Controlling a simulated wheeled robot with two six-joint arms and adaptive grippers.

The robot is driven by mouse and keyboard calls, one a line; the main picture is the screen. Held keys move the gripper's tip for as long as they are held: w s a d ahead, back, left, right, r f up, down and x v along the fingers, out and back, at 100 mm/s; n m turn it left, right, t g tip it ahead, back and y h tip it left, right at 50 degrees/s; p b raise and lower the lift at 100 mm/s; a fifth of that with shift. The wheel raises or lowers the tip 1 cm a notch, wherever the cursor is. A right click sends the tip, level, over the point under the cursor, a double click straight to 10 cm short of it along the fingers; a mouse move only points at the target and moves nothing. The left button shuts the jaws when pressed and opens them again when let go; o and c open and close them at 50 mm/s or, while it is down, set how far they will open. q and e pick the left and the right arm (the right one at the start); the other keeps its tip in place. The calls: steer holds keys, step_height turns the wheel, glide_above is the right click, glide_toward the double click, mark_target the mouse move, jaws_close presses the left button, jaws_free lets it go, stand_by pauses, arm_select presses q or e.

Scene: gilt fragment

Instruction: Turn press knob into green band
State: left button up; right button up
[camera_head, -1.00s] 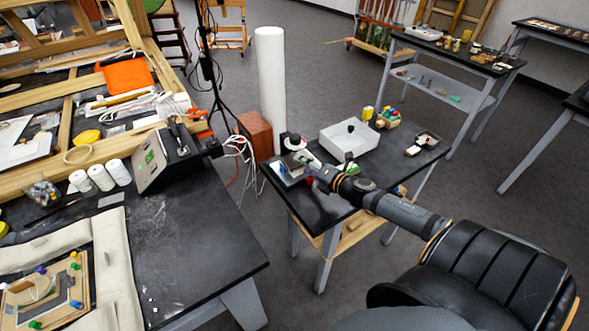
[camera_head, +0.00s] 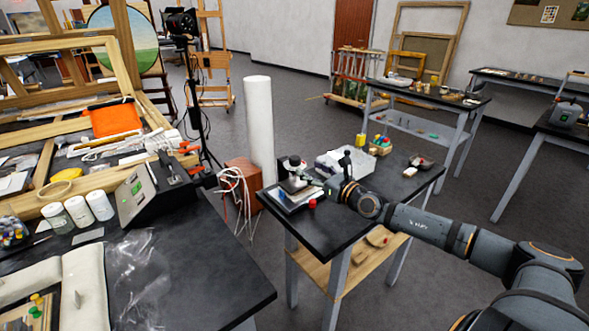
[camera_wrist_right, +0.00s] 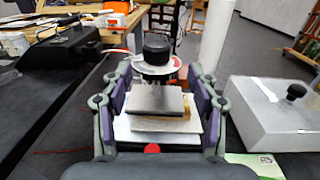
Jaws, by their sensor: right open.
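The small press stands on the near table, its black knob (camera_head: 294,161) on top. In the right wrist view the knob (camera_wrist_right: 157,48) sits upright above a pale dial (camera_wrist_right: 150,70) with some red on it; I cannot make out a green band. Below are the press's grey plate (camera_wrist_right: 157,98) and stacked light sheets. My right gripper (camera_head: 318,184) is at the press's right side in the head view. In the wrist view this gripper (camera_wrist_right: 160,82) is open, its fingers apart on either side of the press, nothing held. My left gripper is not in view.
A pale box with a black knob (camera_wrist_right: 278,105) stands right of the press. A red object (camera_head: 312,203) lies in front of the press. A white column (camera_head: 260,125) and a reddish-brown box (camera_head: 243,178) stand behind. The black workbench (camera_head: 190,260) is at left.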

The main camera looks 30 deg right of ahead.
mark_target(299, 163)
steer(key=w+p, duration=0.1)
steer(key=w, duration=0.1)
steer(key=w+p, duration=0.1)
steer(key=w, duration=0.1)
steer(key=w+a+p, duration=0.1)
steer(key=w, duration=0.1)
steer(key=shift+w+a+r, duration=0.1)
steer(key=shift+w+r, duration=0.15)
steer(key=shift+w, duration=0.05)
steer(key=shift+w+a+f, duration=0.1)
steer(key=shift+w, duration=0.3)
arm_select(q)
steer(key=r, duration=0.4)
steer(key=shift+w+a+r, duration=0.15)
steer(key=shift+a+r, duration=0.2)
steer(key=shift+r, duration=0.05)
arm_select(e)
steer(key=shift+c, duration=0.4)
